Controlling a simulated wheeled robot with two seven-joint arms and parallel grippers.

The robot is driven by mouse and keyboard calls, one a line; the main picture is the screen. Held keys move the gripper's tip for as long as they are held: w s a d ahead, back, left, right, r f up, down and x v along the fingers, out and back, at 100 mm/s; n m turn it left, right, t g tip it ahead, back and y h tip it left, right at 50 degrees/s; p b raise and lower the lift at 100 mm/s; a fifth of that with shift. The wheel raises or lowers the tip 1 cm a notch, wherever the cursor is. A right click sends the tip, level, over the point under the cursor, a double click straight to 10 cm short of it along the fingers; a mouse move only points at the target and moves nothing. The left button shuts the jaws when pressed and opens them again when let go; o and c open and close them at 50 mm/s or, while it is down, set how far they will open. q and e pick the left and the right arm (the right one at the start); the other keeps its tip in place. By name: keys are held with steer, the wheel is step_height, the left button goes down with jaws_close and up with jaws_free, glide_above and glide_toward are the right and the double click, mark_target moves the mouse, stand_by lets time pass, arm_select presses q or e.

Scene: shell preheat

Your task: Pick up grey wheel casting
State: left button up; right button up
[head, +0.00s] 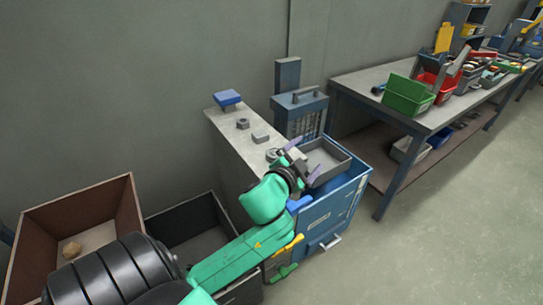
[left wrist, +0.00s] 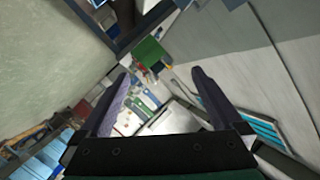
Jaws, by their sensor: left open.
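Small grey metal parts lie on the grey bench top (head: 225,130) in the head view. One is a squat part (head: 243,124), one a blocky part (head: 261,137), and one a rounded part (head: 272,155) close beside my left wrist. I cannot tell for sure which is the wheel casting. My left gripper (head: 304,163) is open over the near end of the bench, by the grey tray. In the left wrist view my open fingers (left wrist: 161,80) have nothing between them. My right gripper is not in view.
A grey tray (head: 338,158) sits on a blue cabinet (head: 340,204) beside the bench. A grey-blue unit with a handle (head: 302,104) stands behind. A brown box (head: 120,197) and a dark box (head: 183,220) stand at lower left. A workbench (head: 390,82) with bins is at right.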

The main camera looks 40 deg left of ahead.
arm_select(q)
steer(key=w+d+r+m+t+h, duration=0.25)
steer(key=d+r+m+h, duration=0.2)
steer(key=r, duration=0.35)
steer(key=w+d+r+m+t+h, duration=0.1)
steer(key=d+r+m+t+h, duration=0.3)
steer(key=r, duration=0.3)
steer(key=s+d+r+m+g+h, duration=0.1)
steer(key=d+r+m+g+h, duration=0.45)
steer(key=m, duration=0.55)
steer(key=m+g+y, duration=0.8)
steer(key=g+y, duration=0.4)
steer(key=y, duration=0.1)
glide_toward(275, 152)
steer(key=shift+h, duration=0.3)
steer(key=p+x, duration=0.1)
steer(key=x, duration=0.3)
steer(key=p+x, duration=0.1)
steer(key=x, duration=0.3)
steer(key=shift+s+a, duration=0.15)
steer(key=shift+a, duration=0.05)
steer(key=shift+w+a+f, duration=0.1)
steer(key=shift+w+f, duration=0.15)
steer(key=shift+f, duration=0.2)
steer(key=shift+r, duration=0.1)
steer(key=c, duration=1.5)
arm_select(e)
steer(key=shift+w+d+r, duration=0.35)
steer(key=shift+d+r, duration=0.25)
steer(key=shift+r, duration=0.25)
